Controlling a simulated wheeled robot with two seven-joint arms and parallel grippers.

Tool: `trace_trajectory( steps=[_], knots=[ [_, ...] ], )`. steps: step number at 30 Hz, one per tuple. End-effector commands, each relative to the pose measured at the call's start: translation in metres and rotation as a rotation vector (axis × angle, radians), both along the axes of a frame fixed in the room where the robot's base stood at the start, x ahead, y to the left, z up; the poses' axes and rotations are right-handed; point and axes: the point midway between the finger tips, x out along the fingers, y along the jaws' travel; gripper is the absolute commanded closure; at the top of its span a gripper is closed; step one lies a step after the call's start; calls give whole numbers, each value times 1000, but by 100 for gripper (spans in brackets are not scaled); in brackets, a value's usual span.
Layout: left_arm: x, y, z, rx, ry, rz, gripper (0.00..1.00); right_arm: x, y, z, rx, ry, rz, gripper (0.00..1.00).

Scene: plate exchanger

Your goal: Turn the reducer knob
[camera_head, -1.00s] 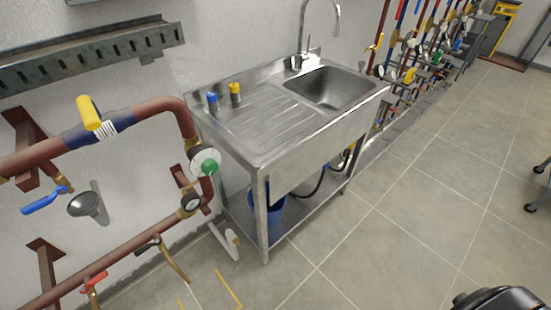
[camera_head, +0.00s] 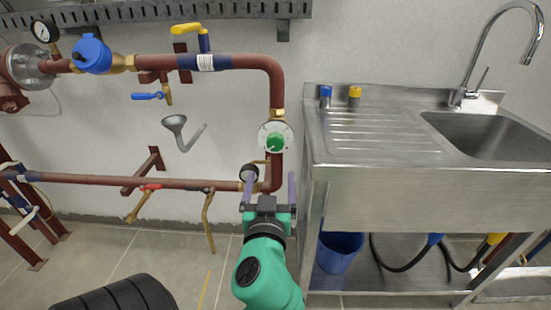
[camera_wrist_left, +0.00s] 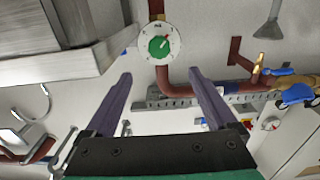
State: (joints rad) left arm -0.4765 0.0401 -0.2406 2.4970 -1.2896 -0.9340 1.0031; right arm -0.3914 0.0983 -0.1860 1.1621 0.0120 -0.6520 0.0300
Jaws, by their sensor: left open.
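The reducer knob (camera_head: 276,141) is a green knob on a round white dial. It sits on the brown vertical pipe left of the sink in the head view. It also shows in the left wrist view as a green knob (camera_wrist_left: 158,46) with marks around it. My left gripper (camera_head: 269,188) is open and empty, with its purple fingers pointing up, below the knob in the head view. In the left wrist view the knob lies beyond and between the open fingertips (camera_wrist_left: 160,74), apart from them. My right gripper is not in view.
A steel sink (camera_head: 430,172) stands close on the right, with a blue bucket (camera_head: 340,252) beneath. Brown pipes, a yellow-handled valve (camera_head: 188,30) and a funnel (camera_head: 175,123) are to the left.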

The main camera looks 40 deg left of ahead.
Motion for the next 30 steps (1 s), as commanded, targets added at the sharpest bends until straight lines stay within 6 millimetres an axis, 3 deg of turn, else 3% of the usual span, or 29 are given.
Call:
trace_trajectory(
  steps=[3,9,15,26,30],
  knots=[
    [19,14,3,4,-4,0,9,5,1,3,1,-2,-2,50],
    [64,47,6,8,1,-1,9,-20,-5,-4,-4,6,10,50],
    [99,74,3,6,3,-3,9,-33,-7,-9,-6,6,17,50],
    [110,82,1,3,5,-3,9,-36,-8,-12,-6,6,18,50],
    [110,82,1,3,5,-4,59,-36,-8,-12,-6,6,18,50]
  ],
)
